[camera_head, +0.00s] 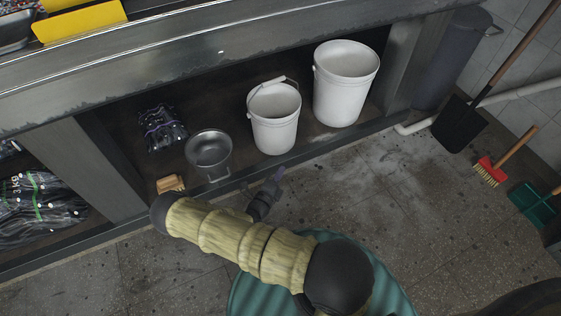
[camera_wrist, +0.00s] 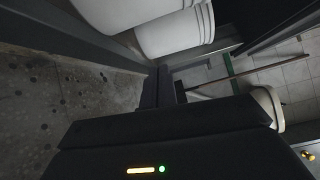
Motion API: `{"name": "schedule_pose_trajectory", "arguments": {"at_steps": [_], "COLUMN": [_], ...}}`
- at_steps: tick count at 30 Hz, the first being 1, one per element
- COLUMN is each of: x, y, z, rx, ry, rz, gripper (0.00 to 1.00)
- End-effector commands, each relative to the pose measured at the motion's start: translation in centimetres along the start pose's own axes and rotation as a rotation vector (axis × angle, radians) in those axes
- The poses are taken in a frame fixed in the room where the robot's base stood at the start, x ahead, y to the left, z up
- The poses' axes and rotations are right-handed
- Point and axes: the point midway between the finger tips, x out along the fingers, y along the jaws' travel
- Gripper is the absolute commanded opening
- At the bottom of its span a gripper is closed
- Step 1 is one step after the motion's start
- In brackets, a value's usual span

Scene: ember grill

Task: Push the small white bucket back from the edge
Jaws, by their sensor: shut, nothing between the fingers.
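The small white bucket (camera_head: 275,133) stands upright on the low shelf, close to its front edge, with its handle resting at the rim. In the wrist view, what looks like the same bucket (camera_wrist: 115,12) is cut off at the top left. My gripper (camera_head: 279,173) is shut and empty. It is just in front of the shelf edge, below the small bucket in the head view, with a gap between them. In the wrist view my gripper's fingers (camera_wrist: 165,88) are together and point toward the area in front of the buckets.
A larger white bucket (camera_head: 343,95) stands to the right on the shelf. A metal bowl (camera_head: 209,149) and a dark bag (camera_head: 161,130) are to the left, with a wooden block (camera_head: 170,184) by the edge. A shovel (camera_head: 459,123) and red brush (camera_head: 490,171) are at right.

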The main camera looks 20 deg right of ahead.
Motion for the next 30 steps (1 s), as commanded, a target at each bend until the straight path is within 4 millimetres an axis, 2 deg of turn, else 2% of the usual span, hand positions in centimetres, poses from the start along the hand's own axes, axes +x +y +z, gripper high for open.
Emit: {"name": "schedule_pose_trajectory", "arguments": {"at_steps": [1,5,16,20,23,30], "x": [-0.1,-0.1,-0.1,0.5,1.6,5.6], "y": [2.6,4.4,4.3,4.5,4.6,4.8], "z": [0.0,0.6,0.6,0.7,0.8,1.2], "rx": [-0.053,-0.126,-0.136,-0.134,-0.133,-0.131], "ry": [-0.052,-0.126,-0.135,-0.133,-0.132,-0.129], "rz": [-0.002,-0.004,-0.004,-0.004,-0.004,-0.005], "gripper": [0.0,0.0,0.0,0.0,0.0,0.0]}}
